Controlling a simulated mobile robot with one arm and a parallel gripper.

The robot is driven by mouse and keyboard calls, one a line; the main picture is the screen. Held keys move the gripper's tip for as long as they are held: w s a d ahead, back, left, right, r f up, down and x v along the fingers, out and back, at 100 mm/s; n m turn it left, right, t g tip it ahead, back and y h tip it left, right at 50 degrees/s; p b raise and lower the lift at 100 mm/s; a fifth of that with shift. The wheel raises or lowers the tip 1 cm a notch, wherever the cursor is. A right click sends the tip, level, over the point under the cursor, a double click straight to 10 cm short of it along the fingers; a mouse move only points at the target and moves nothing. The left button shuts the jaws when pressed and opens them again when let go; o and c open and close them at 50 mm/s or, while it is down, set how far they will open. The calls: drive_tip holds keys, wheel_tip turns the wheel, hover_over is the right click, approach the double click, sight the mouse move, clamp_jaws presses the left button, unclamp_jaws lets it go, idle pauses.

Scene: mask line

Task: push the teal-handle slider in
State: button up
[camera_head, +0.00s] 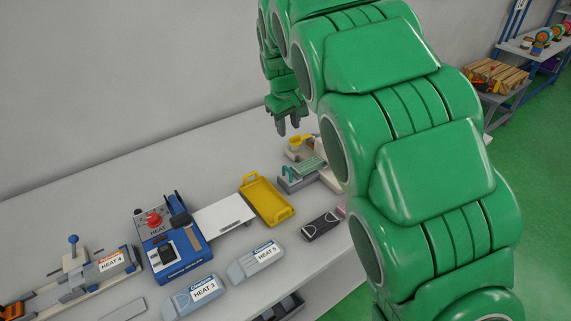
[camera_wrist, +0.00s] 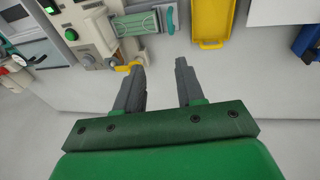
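A teal handle (camera_head: 287,173) stands at the left end of a small grey fixture with a pale green ribbed plate (camera_head: 309,166), just right of the yellow tray. In the wrist view the teal handle (camera_wrist: 169,20) shows at the top, beside the ribbed plate (camera_wrist: 136,23). How far its slider is out, I cannot tell. Another teal part (camera_wrist: 5,42) shows at the wrist view's left edge. My gripper (camera_head: 289,127) hangs above the back of the bench, apart from the fixture. In the wrist view its fingers (camera_wrist: 160,75) are spread and empty.
A yellow tray (camera_head: 264,200) lies left of the fixture. A cream machine with a yellow part (camera_head: 295,142) adjoins the fixture, partly hidden by my arm. Further left are a blue press (camera_head: 166,245) and grey HEAT 3 (camera_head: 192,297) and HEAT 5 (camera_head: 255,260) blocks. A wall stands behind.

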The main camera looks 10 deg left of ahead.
drive_tip(key=g+h, duration=0.1)
approach(286, 168)
drive_tip(key=shift+w+d+f, duration=0.2)
drive_tip(key=shift+f, duration=1.15)
drive_tip(key=shift+w+d+f, duration=0.15)
drive_tip(key=shift+w+f, duration=0.1)
drive_tip(key=shift+f, duration=1.1)
drive_tip(key=shift+w+d+f, duration=0.2)
drive_tip(key=shift+f, duration=1.15)
clamp_jaws()
